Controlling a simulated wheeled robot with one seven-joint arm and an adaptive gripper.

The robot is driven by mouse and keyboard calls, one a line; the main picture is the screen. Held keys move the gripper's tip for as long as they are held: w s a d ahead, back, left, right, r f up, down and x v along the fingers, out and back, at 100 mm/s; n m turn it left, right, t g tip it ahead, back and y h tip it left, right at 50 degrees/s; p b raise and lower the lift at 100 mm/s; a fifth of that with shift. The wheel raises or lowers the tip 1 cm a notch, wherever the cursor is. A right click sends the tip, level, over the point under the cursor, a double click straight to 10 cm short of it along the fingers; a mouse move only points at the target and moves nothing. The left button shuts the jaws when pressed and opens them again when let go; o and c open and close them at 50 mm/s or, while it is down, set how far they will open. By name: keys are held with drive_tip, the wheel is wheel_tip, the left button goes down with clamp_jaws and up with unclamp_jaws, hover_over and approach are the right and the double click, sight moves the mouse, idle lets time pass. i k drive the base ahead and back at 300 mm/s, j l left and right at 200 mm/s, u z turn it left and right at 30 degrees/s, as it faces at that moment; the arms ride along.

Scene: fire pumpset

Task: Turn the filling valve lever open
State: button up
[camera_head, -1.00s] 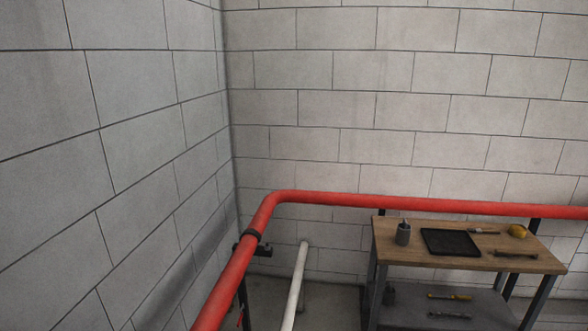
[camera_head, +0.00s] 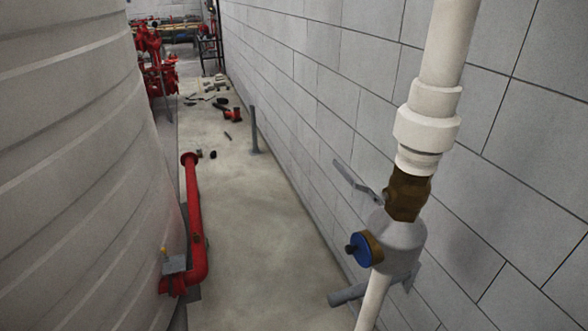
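A white pipe (camera_head: 446,45) runs down the right side of the head view, close to the block wall. A brass valve body (camera_head: 407,196) sits on it below a white collar. A grey metal lever (camera_head: 354,181) sticks out from the valve body toward the upper left, at a slant to the pipe. Below it is a grey round fitting (camera_head: 401,243) with a blue-faced round part (camera_head: 361,250) on its left side. My gripper is not in view, and nothing touches the lever.
A large grey ribbed tank (camera_head: 75,150) fills the left side. The concrete floor (camera_head: 262,240) between tank and wall is open. A short grey post (camera_head: 254,131), scattered tools and red pump equipment (camera_head: 155,65) are farther back.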

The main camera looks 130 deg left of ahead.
sight(366, 189)
drive_tip(key=u, duration=3.95)
